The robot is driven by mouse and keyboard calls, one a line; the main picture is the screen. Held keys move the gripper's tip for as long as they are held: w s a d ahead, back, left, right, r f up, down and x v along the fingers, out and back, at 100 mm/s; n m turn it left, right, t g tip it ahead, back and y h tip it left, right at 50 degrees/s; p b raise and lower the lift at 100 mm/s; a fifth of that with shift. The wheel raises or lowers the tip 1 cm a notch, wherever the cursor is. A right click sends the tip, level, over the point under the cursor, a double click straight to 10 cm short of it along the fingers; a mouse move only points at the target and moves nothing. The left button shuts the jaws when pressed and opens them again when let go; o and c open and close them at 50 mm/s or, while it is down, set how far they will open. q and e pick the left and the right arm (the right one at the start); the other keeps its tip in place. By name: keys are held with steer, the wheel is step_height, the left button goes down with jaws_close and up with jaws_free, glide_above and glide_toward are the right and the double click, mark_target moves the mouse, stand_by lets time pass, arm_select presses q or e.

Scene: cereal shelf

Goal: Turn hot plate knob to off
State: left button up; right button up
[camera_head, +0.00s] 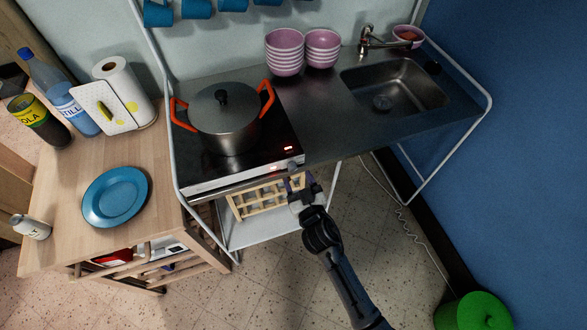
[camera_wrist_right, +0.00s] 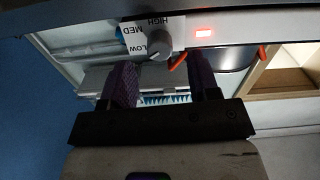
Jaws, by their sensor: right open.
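The hot plate (camera_head: 205,178) is a black glass top with a pale front strip. Its grey round knob (camera_wrist_right: 159,43) sits on the front strip in the right wrist view, beside a white dial marked LOW, MED and HIGH. The knob's exact setting is hard to tell. A red light (camera_wrist_right: 204,33) glows beside it. My right gripper (camera_wrist_right: 163,66) is open, its two purple fingers pointing at the strip; the knob lies beyond the fingertips, roughly between them, apparently untouched. In the head view my right gripper (camera_head: 305,188) is just below the hot plate's front right corner. My left gripper is not in view.
A steel pot (camera_head: 226,125) with orange handles stands on the hot plate. Stacked pink bowls (camera_head: 284,50) and a sink (camera_head: 395,88) are to the right. A wooden rack (camera_head: 262,198) is below. A wooden table with a blue plate (camera_head: 116,196) stands left.

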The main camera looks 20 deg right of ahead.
mark_target(294, 171)
steer(key=shift+w, duration=2.15)
steer(key=c, duration=0.9)
steer(key=shift+c, duration=0.2)
steer(key=shift+n, duration=0.3)
steer(key=n, duration=0.5)
steer(key=shift+n, duration=0.3)
steer(key=n, duration=0.5)
steer(key=shift+n+p, duration=0.3)
steer(key=shift+p, duration=0.05)
